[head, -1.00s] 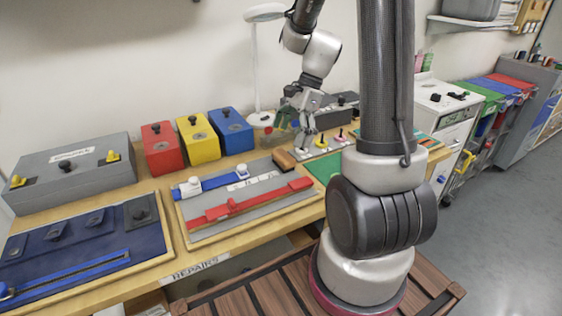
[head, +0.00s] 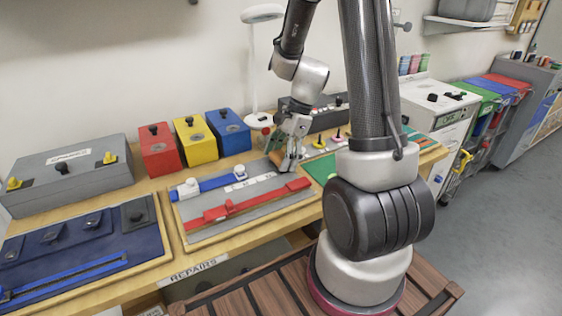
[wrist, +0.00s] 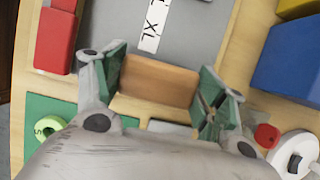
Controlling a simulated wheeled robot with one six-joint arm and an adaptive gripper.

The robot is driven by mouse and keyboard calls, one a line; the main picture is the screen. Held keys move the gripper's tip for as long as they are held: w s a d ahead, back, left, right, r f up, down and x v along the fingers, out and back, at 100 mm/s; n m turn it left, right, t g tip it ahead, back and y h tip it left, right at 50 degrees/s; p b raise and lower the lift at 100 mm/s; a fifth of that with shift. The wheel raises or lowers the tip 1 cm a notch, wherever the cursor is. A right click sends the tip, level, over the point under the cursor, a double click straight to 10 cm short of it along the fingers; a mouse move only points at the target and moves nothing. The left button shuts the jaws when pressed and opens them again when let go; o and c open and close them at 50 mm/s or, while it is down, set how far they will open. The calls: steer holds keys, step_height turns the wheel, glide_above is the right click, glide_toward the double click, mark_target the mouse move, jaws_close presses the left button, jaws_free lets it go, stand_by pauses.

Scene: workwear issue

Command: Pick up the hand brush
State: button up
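The hand brush shows as a brown wooden block (wrist: 158,80) in the wrist view, lying at the end of the grey board (wrist: 200,35). In the head view only a small part of the brush (head: 276,158) shows beside my fingers. My gripper (wrist: 160,88) is open, with one green-padded finger at each end of the block. The ends are very close to the pads, and I cannot tell whether they touch. In the head view my gripper (head: 288,165) is low over the board's far right corner. Any bristles are hidden underneath.
A red slider bar (head: 235,207) and a blue bar (head: 215,183) lie on the board. Red (head: 158,150), yellow (head: 196,140) and blue (head: 229,133) boxes stand behind. A white lamp (head: 253,70) rises near my arm. A green mat (head: 321,167) lies right of the board.

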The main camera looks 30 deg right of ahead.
mark_target(281, 156)
step_height(281, 156, up, 10)
stand_by(0.7)
